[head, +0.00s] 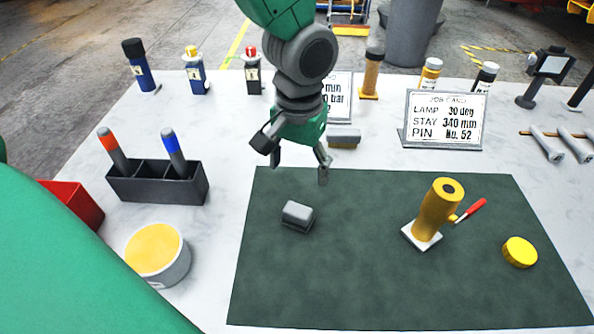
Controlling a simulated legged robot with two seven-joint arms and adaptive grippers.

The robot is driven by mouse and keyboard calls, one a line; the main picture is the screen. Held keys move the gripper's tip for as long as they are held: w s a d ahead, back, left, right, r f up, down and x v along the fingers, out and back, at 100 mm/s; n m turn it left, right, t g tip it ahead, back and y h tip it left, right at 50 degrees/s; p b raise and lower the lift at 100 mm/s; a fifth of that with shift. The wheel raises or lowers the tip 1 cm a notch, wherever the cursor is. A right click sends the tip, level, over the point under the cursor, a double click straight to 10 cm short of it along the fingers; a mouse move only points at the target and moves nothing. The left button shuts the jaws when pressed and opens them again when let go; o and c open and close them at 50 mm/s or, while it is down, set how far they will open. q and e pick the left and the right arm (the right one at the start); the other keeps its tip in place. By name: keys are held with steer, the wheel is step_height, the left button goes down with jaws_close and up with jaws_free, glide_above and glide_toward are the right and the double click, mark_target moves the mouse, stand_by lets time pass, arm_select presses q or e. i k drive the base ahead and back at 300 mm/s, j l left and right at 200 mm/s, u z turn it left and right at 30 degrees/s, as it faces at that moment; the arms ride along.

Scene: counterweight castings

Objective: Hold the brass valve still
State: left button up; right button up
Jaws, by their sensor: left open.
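The brass valve (438,210) stands on a small white square base (421,236) on the right part of the dark green mat (350,290). It leans a little to the right in the picture, and a red-handled lever (471,209) sticks out from its right side. My left gripper (299,169) hangs above the mat's back edge, to the left of the valve and well apart from it. Its fingers are spread and nothing is between them. My right gripper is not in the head view.
A grey block (297,216) lies on the mat below my left gripper. A yellow cap (519,251) lies right of the valve. A black pen holder (157,184) and a tub (158,254) stand at left. Job cards (443,121), bottles and a brush line the back. The mat's front is clear.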

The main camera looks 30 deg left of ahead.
mark_target(438, 207)
steer(key=k, duration=1)
